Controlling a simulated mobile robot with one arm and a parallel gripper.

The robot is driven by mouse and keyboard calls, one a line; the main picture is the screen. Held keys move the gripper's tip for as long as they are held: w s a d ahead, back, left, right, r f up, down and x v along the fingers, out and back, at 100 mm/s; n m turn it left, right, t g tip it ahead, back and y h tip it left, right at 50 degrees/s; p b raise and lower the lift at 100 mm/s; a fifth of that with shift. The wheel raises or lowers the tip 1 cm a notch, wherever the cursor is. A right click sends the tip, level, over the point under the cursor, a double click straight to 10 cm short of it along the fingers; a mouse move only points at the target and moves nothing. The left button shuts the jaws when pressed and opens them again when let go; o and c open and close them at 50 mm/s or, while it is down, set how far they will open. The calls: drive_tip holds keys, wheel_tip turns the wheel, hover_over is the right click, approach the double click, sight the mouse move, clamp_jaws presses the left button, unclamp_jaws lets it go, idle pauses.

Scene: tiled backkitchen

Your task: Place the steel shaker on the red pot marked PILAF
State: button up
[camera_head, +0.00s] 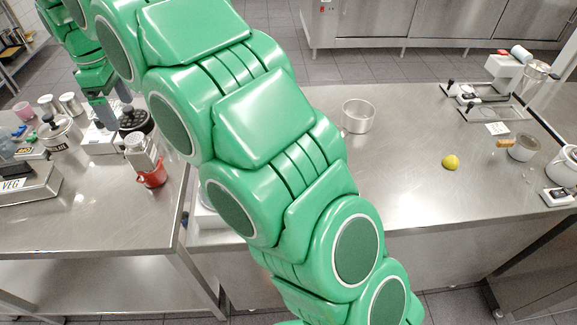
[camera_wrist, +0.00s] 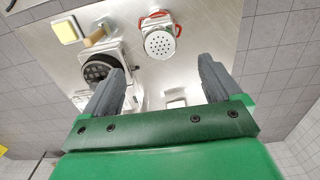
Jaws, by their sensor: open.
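The steel shaker (camera_head: 141,154), with a perforated round top (camera_wrist: 159,43), stands over the red pot (camera_head: 152,178) on the left steel table. In the wrist view the red pot (camera_wrist: 176,30) shows as a red rim and handles around the shaker. The shaker appears to rest on or in the pot; its base is hidden. The PILAF marking cannot be read. My gripper (camera_wrist: 160,84) is open and empty, its two fingers apart from the shaker.
A black round-topped appliance (camera_head: 135,120) stands close behind the shaker. Steel canisters (camera_head: 70,103), a lidded pot (camera_head: 60,132) and a VEG container (camera_head: 25,182) are farther left. The table front is clear. A bowl (camera_head: 358,116) and lemon (camera_head: 451,162) are on the right counter.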

drive_tip(key=s+d+r+m, duration=0.1)
drive_tip(key=s+d+m, duration=0.2)
drive_tip(key=d, duration=0.7)
drive_tip(key=s+d+m+g, duration=0.1)
drive_tip(key=s+d+m, duration=0.2)
drive_tip(key=d, duration=0.8)
drive_tip(key=s+d+r+m, duration=0.1)
drive_tip(key=s+d+m, duration=0.2)
drive_tip(key=d, duration=0.7)
drive_tip(key=s+d+f+m, duration=0.4)
drive_tip(key=s+d, duration=0.4)
drive_tip(key=s, duration=0.3)
drive_tip(key=s+d+f+m, duration=0.4)
drive_tip(key=s+d, duration=0.4)
drive_tip(key=s, duration=0.4)
drive_tip(key=shift+m+g, duration=0.4)
drive_tip(key=shift+m, duration=0.1)
